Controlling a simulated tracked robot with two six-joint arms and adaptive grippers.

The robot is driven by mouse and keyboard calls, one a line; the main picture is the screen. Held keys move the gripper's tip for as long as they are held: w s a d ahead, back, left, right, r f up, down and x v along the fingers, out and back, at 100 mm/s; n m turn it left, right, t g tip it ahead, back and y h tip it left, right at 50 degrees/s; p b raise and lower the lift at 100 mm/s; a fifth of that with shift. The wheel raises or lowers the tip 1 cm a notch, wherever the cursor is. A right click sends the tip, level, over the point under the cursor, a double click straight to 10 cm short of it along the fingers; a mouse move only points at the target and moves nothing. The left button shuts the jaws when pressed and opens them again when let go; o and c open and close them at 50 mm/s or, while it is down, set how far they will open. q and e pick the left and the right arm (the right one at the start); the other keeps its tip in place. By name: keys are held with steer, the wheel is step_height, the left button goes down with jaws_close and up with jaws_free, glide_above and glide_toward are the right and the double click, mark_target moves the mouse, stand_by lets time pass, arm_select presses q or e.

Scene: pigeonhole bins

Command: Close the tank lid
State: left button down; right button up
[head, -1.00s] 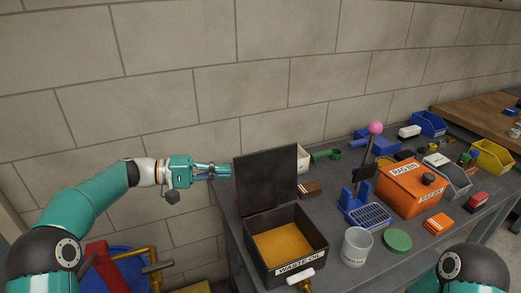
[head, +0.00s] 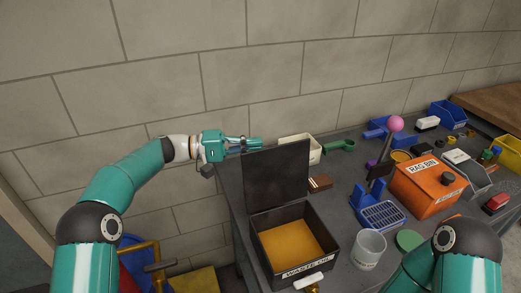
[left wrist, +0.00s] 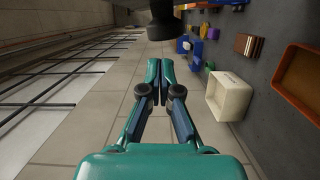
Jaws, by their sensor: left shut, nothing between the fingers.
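The tank is a dark box labelled WASTE OIL (head: 308,269), with yellow-orange oil inside, at the near end of the bench. Its dark lid (head: 276,186) stands up, open, along the wall side. My left gripper (head: 260,145) is shut and empty, at the lid's upper left corner. Its tips show just above the lid's top edge; I cannot tell if they touch it. In the left wrist view the closed fingers (left wrist: 158,80) point ahead with nothing between them. I see part of my right arm in the head view, but its gripper is out of view.
Behind the lid is a white bin (head: 312,147), also in the left wrist view (left wrist: 230,96). A clear beaker (head: 368,250), a blue stand (head: 380,207) and an orange RAG BIN (head: 428,186) stand right of the tank. The block wall (head: 150,60) runs behind.

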mark_target(265, 153)
arm_select(q)
steer(key=s+d, duration=0.2)
steer(key=shift+s+d, duration=0.1)
steer(key=shift+d, duration=0.2)
steer(key=shift+s+d+f, duration=0.1)
steer(key=shift+s+d, duration=0.2)
steer(key=shift+s, duration=0.3)
